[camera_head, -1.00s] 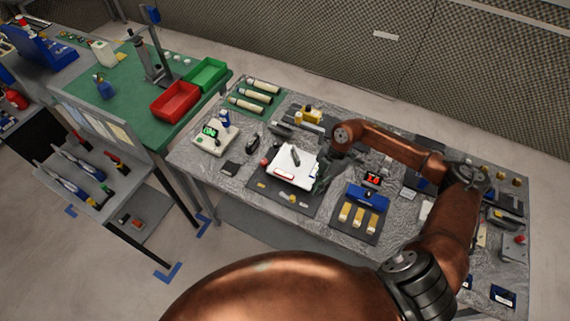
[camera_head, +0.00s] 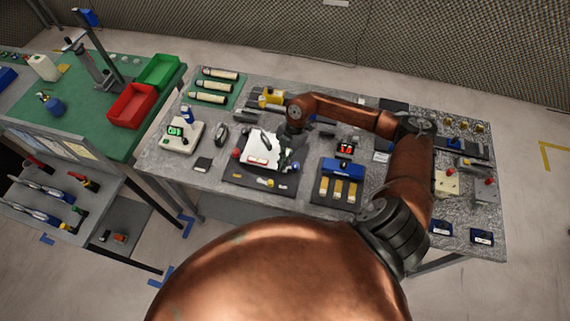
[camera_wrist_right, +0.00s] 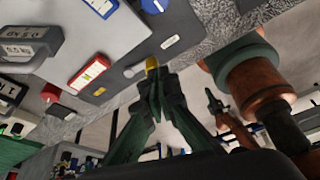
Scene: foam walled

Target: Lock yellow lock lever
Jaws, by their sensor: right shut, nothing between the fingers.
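The white fixture (camera_head: 257,150) stands on a dark mat (camera_head: 236,172) in the middle of the grey table. In the right wrist view it is a large pale block (camera_wrist_right: 85,30) with labels and a red-framed tag. My right gripper (camera_head: 288,163) is at the fixture's right side in the head view. In the wrist view its dark green fingers (camera_wrist_right: 152,82) are closed together and empty. A small yellow piece (camera_wrist_right: 151,63), perhaps the lock lever, shows just beyond the fingertips; I cannot tell whether they touch. My left gripper is not in view.
A blue fixture with yellow bars (camera_head: 343,166) stands to the right of the mat. A white device with a green display (camera_head: 181,137) is to the left. Red (camera_head: 131,106) and green (camera_head: 158,71) bins sit on the green bench.

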